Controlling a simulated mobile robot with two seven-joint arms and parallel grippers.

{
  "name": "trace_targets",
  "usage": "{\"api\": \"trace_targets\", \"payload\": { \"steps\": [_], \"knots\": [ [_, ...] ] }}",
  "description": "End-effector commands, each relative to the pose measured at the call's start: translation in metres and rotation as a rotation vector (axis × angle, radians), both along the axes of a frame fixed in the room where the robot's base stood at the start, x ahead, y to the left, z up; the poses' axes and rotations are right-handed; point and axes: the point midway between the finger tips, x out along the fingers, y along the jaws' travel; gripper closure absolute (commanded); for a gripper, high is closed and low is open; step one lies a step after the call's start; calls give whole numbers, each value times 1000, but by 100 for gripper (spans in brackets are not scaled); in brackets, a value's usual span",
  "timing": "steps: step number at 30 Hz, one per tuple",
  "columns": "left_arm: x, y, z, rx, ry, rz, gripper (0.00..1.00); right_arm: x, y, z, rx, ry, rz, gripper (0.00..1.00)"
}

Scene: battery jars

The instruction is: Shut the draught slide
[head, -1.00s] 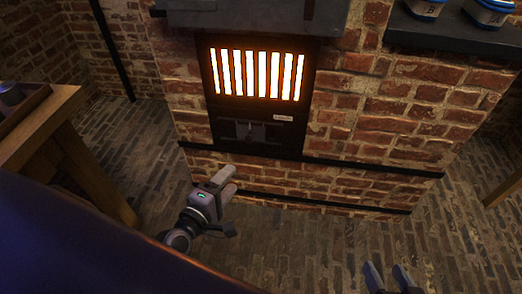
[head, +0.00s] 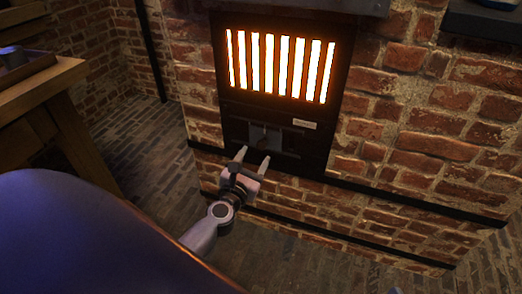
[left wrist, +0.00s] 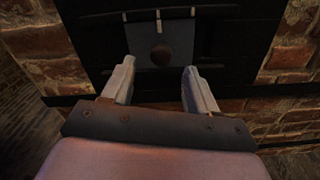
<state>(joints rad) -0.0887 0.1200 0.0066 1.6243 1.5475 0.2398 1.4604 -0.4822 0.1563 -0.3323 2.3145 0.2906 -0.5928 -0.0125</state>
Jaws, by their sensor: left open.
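The draught slide (head: 270,133) is a grey plate with a small knob, set low in the dark stove front under the glowing grate. In the left wrist view the slide (left wrist: 178,46) is straight ahead, with the round dark knob (left wrist: 162,53) near its middle. I cannot tell how far the slide is open. My left gripper (head: 254,156) is open and empty, just in front of and below the slide. In the left wrist view its fingers (left wrist: 159,66) stand on either side below the knob, apart from it.
The grate (head: 280,66) glows brightly above the slide. A small pale label (head: 304,124) is right of the slide. A dark ledge (head: 430,206) runs along the brick below the stove front. A wooden table (head: 45,100) stands at the left. Open brick floor lies between.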

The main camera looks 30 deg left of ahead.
Motion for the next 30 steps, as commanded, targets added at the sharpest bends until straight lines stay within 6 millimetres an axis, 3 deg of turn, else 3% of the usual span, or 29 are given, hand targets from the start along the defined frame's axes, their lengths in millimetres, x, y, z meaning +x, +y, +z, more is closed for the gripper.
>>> {"api": "trace_targets", "payload": {
  "steps": [9, 21, 22, 23, 27, 30],
  "knots": [
    [37, 9, -1, 2, 0, -1, 42, 0, -3, -2, -17, -20, -7, 42],
    [44, 10, 0, 3, 1, -2, 42, 0, -4, -1, -22, -26, -8, 42],
    [44, 10, 0, 3, 1, -2, 45, 0, -4, -1, -21, -26, -9, 42],
    [44, 10, 0, 3, 1, -2, 54, 0, -4, -1, -22, -26, -8, 42],
    [44, 10, 0, 3, 1, -2, 100, 0, -4, -1, -22, -26, -8, 42],
    [44, 10, 0, 4, 1, -2, 100, 0, -4, -1, -22, -26, -8, 42]
  ]
}}
